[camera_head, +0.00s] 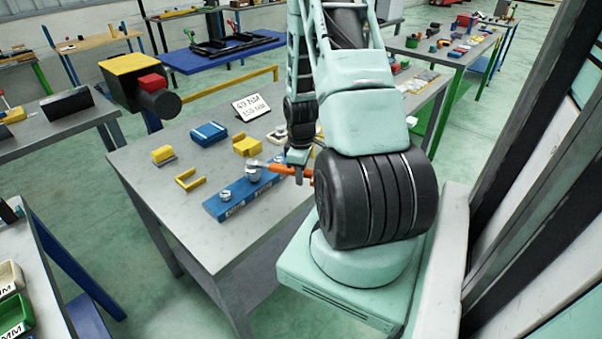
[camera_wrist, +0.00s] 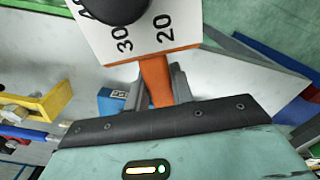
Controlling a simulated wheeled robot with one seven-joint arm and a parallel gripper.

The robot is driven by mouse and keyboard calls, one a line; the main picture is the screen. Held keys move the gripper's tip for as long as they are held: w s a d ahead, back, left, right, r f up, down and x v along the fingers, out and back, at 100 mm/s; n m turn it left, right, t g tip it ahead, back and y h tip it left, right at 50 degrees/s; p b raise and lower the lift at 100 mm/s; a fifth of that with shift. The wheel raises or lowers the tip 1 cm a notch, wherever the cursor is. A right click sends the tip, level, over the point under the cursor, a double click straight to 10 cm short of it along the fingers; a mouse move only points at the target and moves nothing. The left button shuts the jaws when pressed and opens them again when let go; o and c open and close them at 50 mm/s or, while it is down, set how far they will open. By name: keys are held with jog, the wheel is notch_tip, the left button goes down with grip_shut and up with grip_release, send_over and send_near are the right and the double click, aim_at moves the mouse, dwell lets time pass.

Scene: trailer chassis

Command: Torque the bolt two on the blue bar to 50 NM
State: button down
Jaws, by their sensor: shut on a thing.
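The blue bar (camera_head: 233,203) lies on the grey workbench, with large silver bolts (camera_head: 225,196) standing on it and small white labels on its front side. My gripper (camera_head: 298,174) is at the bar's right end. It is shut on an orange-handled torque wrench (camera_head: 280,169), whose silver head reaches left over a bolt (camera_head: 253,175). I cannot tell whether the head is seated on it. In the wrist view, the orange handle (camera_wrist: 156,80) is between the jaws, and a white dial with numbers 20 and 30 (camera_wrist: 145,35) and a black knob lies beyond. The bolt numbers are unreadable.
The grey workbench (camera_head: 150,205) also holds a blue box (camera_head: 208,133), yellow pieces (camera_head: 187,178) and a white sign (camera_head: 251,107). The bench's front left is clear.

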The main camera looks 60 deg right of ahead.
jog(key=shift+f+b, duration=0.4)
jog(key=shift+f, duration=0.25)
dwell(0.3)
jog(key=c, duration=1.8)
grip_release()
grip_shut()
